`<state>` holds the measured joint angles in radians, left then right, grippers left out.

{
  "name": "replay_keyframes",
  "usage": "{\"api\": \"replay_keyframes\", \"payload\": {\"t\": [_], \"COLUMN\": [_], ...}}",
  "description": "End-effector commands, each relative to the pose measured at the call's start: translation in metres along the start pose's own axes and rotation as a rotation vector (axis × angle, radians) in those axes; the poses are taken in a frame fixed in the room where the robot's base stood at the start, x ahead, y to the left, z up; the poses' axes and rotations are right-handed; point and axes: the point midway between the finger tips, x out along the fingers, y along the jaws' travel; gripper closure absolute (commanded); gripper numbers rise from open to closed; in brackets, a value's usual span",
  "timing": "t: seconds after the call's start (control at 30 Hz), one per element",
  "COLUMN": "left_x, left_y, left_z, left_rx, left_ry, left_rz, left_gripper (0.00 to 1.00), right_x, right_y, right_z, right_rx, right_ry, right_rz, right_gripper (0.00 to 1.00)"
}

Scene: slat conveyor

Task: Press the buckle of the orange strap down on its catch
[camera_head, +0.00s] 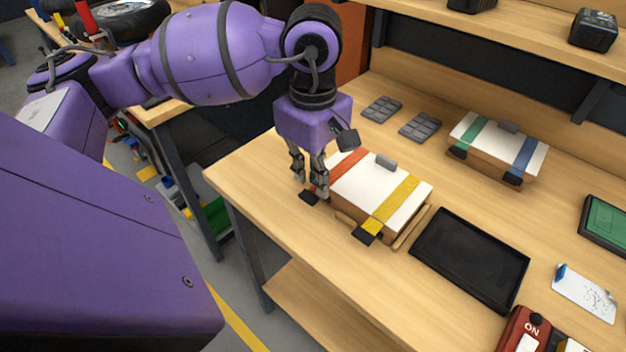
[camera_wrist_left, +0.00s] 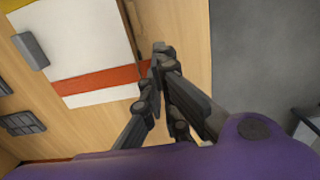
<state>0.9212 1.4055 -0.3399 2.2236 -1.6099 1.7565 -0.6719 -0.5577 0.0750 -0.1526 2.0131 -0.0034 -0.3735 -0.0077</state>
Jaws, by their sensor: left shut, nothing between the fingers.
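The orange strap (camera_head: 346,167) runs across the white lid of the near box (camera_head: 368,189), at its left end. Its dark buckle (camera_head: 309,197) shows at the box's front left, right by my fingertips; I cannot tell whether it sits on its catch. My left gripper (camera_head: 312,189) points down there, shut and empty. In the left wrist view the orange strap (camera_wrist_left: 105,78) runs to the gripper fingers (camera_wrist_left: 160,50), which hide its end and the buckle. My right gripper is not in view.
A yellow strap (camera_head: 396,201) with a dark buckle crosses the same box. A black tray (camera_head: 470,258) lies to its right. A second box (camera_head: 498,148) with green and blue straps stands behind. Grey pads (camera_head: 420,126) lie at the back. The table's front left is clear.

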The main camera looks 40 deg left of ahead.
Motion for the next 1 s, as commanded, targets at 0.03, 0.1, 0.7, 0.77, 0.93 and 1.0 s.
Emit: {"api": "replay_keyframes", "payload": {"t": [0.03,0.1,0.7,0.77,0.93,1.0], "left_x": [0.004,0.007,0.031,0.034,0.041,0.043], "left_y": [0.000,0.000,0.000,0.000,0.000,0.000], "left_z": [0.000,0.000,0.000,0.000,0.000,0.000], "left_rx": [0.000,0.000,0.000,0.000,0.000,0.000], "left_ry": [0.000,0.000,0.000,0.000,0.000,0.000], "left_rz": [-0.003,-0.003,-0.002,-0.002,-0.002,-0.002], "left_gripper": [1.00,1.00,1.00,1.00,1.00,1.00], "right_x": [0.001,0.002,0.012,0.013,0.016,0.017], "right_y": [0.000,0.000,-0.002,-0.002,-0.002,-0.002], "right_z": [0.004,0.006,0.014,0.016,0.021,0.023], "right_rx": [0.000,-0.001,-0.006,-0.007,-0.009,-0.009], "right_ry": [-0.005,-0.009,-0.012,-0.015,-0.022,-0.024], "right_rz": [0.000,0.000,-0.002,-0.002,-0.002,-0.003], "right_gripper": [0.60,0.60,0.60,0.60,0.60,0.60]}}
